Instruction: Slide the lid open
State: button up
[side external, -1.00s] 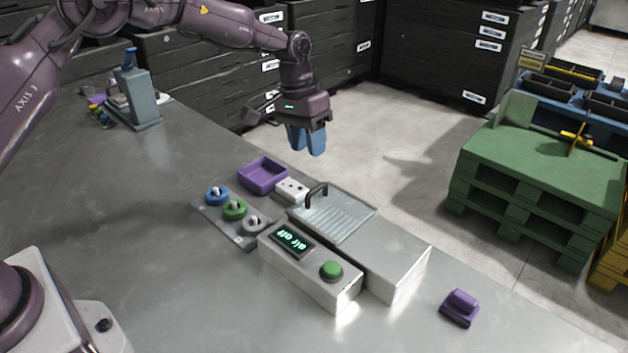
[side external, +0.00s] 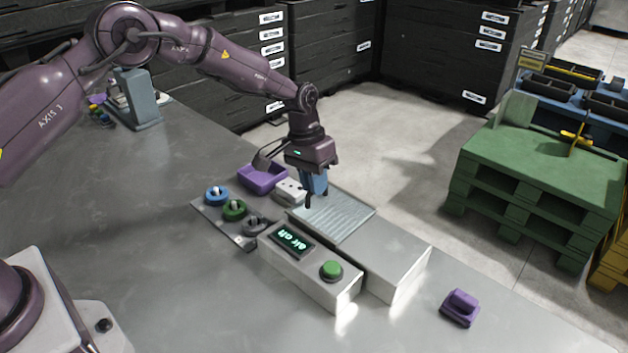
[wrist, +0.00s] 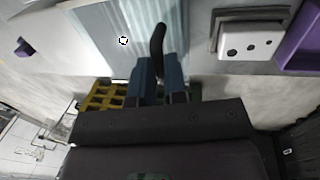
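The lid (side external: 345,216) is a ribbed, translucent panel on top of a pale metal box (side external: 393,264); it also shows in the wrist view (wrist: 100,38). Its black arched handle (wrist: 157,40) stands at the end nearer the purple tray. My gripper (side external: 311,192) has blue fingers and points down at the handle. In the wrist view, the handle runs in between the two fingers (wrist: 159,75). The fingers hide part of the handle, and I cannot tell whether they press on it. The lid still covers the same part of the box.
A control box (side external: 308,272) with an "air off" display and green button stands along the near side. A knob panel (side external: 222,221), a small white socket block (side external: 290,190) and a purple tray (side external: 262,177) are at the left. A purple block (side external: 460,308) sits at right.

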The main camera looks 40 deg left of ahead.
jog(key=d, duration=1.3)
jog(key=shift+d, duration=0.1)
grip_shut()
jog(key=o, duration=0.6)
grip_release()
jog(key=shift+c, duration=0.2)
jog(key=shift+o, duration=0.7)
jog(key=shift+r, duration=0.1)
jog(key=shift+r, duration=0.25)
notch_tip(320, 180, up, 12)
jog(key=a, duration=0.2)
jog(key=shift+a, duration=0.35)
